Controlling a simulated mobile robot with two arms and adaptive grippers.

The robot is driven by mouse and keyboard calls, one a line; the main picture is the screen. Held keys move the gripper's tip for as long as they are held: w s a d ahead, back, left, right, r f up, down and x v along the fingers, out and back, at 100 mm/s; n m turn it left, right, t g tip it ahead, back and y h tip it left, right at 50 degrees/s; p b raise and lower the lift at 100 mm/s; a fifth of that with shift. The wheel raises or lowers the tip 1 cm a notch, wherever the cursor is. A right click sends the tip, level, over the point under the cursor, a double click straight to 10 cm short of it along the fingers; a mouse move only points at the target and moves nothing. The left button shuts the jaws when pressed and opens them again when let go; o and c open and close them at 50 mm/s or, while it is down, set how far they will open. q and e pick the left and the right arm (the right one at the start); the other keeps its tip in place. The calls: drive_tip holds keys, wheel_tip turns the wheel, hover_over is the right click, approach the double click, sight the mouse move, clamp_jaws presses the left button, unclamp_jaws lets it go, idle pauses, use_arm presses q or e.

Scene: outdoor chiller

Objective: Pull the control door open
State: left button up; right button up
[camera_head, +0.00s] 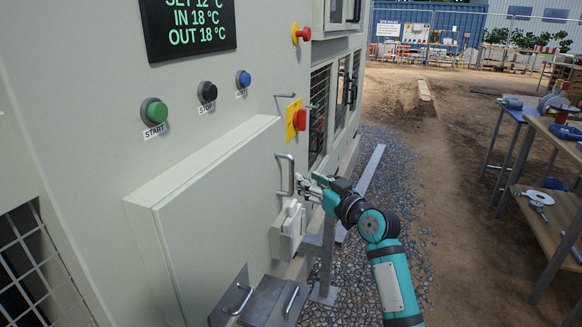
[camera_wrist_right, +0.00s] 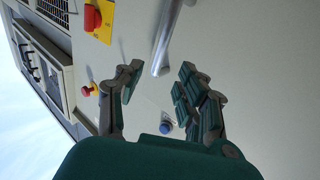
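The control door (camera_head: 215,205) is a pale grey raised panel on the chiller cabinet. It looks closed. Its upright metal bar handle (camera_head: 285,175) is near the door's right edge, and it also shows in the wrist view (camera_wrist_right: 166,40). My right gripper (camera_head: 308,184) is just to the right of the handle in the head view. In the wrist view its two fingers (camera_wrist_right: 158,82) are spread apart, with the handle's end ahead of the gap between them. I see no finger contact with the handle. My left gripper is not in view.
Start (camera_head: 154,111), stop (camera_head: 207,92) and blue (camera_head: 243,79) buttons sit above the door. A red switch on a yellow plate (camera_head: 298,119) is above the handle. A white box (camera_head: 288,230) juts out below it. Open gravel (camera_head: 400,190) lies to the right, before a workbench (camera_head: 550,200).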

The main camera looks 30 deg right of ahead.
sight(293, 170)
drive_tip(key=w, duration=0.5)
drive_tip(key=w+a, duration=0.1)
drive_tip(key=w, duration=0.2)
drive_tip(key=shift+w+a+p, duration=0.1)
drive_tip(key=shift+w+p, duration=0.15)
drive_tip(key=shift+p, duration=0.05)
clamp_jaws()
